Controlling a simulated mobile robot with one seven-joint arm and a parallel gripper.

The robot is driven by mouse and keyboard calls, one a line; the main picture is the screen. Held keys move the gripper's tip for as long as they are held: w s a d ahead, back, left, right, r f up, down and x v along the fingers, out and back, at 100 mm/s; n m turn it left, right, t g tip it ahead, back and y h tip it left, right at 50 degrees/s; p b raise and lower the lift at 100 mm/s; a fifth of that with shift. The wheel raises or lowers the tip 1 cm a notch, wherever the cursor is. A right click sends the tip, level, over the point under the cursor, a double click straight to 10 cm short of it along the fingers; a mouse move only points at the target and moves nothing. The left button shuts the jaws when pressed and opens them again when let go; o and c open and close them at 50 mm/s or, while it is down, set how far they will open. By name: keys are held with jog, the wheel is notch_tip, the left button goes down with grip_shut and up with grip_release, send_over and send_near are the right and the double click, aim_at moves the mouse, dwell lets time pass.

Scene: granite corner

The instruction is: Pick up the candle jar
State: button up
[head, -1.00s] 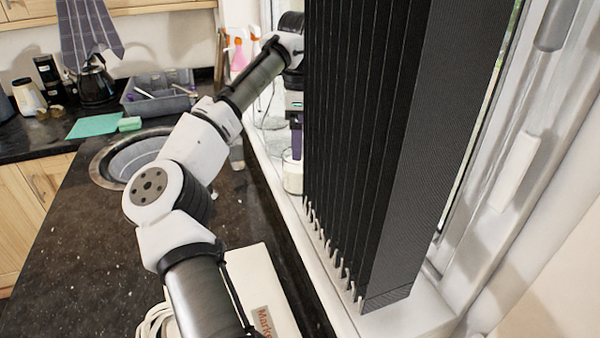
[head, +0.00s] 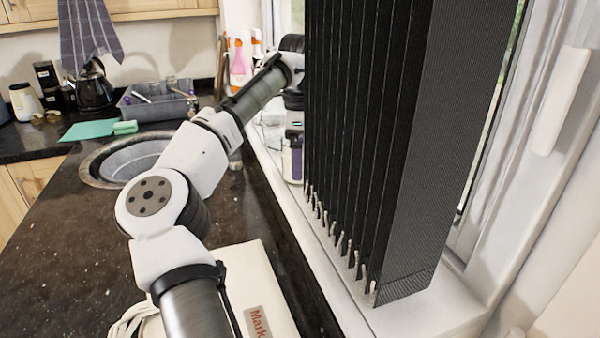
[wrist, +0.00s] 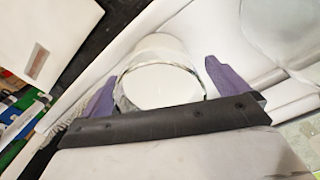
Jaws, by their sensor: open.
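The candle jar (wrist: 160,88) is a round, clear-rimmed jar with a white inside, seen from above in the wrist view. My gripper (wrist: 158,75) is open, with one purple finger on each side of the jar. A gap shows between the right finger and the jar; the left finger is close to the rim, and I cannot tell if it touches. In the head view my gripper (head: 294,163) points down over the window sill beside the dark blind. The jar is mostly hidden there behind the gripper.
The dark vertical blind (head: 370,140) hangs just right of my gripper. The white sill (head: 330,272) runs along the window. A white box (head: 245,280) lies on the dark counter. A round sink (head: 125,160) and a grey dish rack (head: 158,103) are farther back.

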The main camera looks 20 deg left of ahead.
jog(key=shift+f+b, duration=0.4)
jog(key=shift+f, duration=0.2)
jog(key=shift+r, duration=0.1)
jog(key=c, duration=1.3)
